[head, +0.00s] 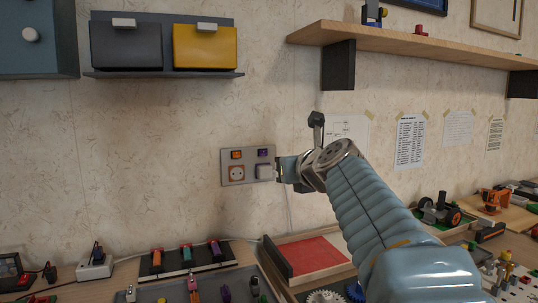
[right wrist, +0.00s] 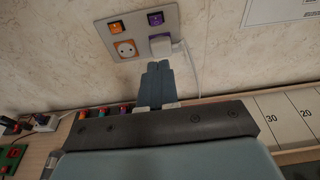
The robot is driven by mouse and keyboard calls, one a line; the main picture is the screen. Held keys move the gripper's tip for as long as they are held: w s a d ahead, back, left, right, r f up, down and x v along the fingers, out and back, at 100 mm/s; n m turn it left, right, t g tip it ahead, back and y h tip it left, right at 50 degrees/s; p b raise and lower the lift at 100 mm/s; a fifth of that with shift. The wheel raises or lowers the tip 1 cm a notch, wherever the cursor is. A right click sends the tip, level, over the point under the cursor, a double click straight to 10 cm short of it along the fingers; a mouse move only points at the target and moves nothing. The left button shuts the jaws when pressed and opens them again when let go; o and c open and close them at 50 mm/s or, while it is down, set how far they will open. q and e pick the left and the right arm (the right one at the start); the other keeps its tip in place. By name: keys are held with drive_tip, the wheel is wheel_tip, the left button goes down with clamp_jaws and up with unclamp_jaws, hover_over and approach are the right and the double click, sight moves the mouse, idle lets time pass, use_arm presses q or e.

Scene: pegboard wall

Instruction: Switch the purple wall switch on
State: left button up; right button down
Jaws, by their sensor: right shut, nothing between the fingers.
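A grey wall plate (head: 223,168) is mounted on the wall. The purple wall switch (head: 262,152) is at its upper right and also shows in the right wrist view (right wrist: 156,18). Whether it is on or off I cannot tell. Beside it is an orange switch (head: 237,154). Below are an orange socket (head: 237,172) and a white plug (head: 264,171) with a cable. My right gripper (head: 281,169) is shut and empty, close to the plate's right edge. In the right wrist view its fingertips (right wrist: 158,65) appear just below the plug; contact is unclear. My left gripper is out of view.
A shelf (head: 420,43) with a dark bracket (head: 338,66) is above right. Grey and yellow bins (head: 205,47) hang above left. The bench below holds a red-bottomed tray (head: 312,256), gears and toys. The wall around the plate is bare on the left.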

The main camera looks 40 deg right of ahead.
drive_tip(key=p, duration=0.1)
approach(265, 154)
wheel_tip(265, 154, down, 3)
drive_tip(key=w, duration=0.3)
drive_tip(key=shift+w+d+r+p, duration=0.65)
drive_tip(key=shift+w+d+p, duration=0.05)
drive_tip(key=shift+w, duration=0.15)
drive_tip(key=shift+w+d+r, duration=0.1)
drive_tip(key=shift+w+r, duration=0.1)
drive_tip(key=shift+w, duration=0.35)
drive_tip(key=shift+d, duration=0.1)
